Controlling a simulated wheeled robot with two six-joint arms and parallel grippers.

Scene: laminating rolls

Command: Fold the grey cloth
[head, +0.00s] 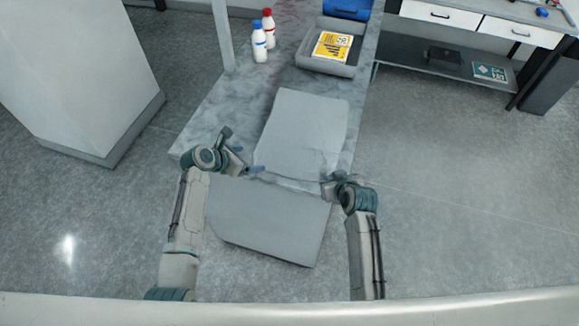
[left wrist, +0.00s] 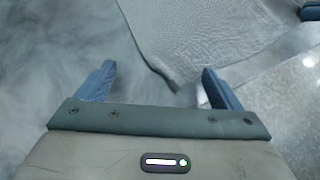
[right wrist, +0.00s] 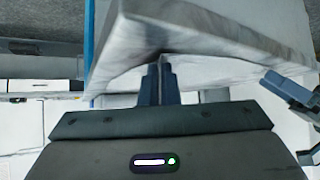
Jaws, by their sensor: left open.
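The grey cloth (head: 303,120) lies over the table, its near right part creased and raised toward my right gripper (head: 328,182). In the right wrist view, the fingers of that gripper (right wrist: 159,82) are close together, with pale folded material drawn in at their tips; it looks like the cloth's near right corner. My left gripper (head: 240,166) is open and empty at the near left corner. In the left wrist view, the cloth's corner (left wrist: 180,65) points between the spread fingers (left wrist: 155,85), and no contact shows.
The marbled table (head: 225,115) has bare room left of the cloth. Behind it stand a blue-capped bottle (head: 259,42), a red-capped bottle (head: 268,28) and a grey tray (head: 328,67) holding a yellow item (head: 332,46). A post (head: 222,35) rises at the table's left edge.

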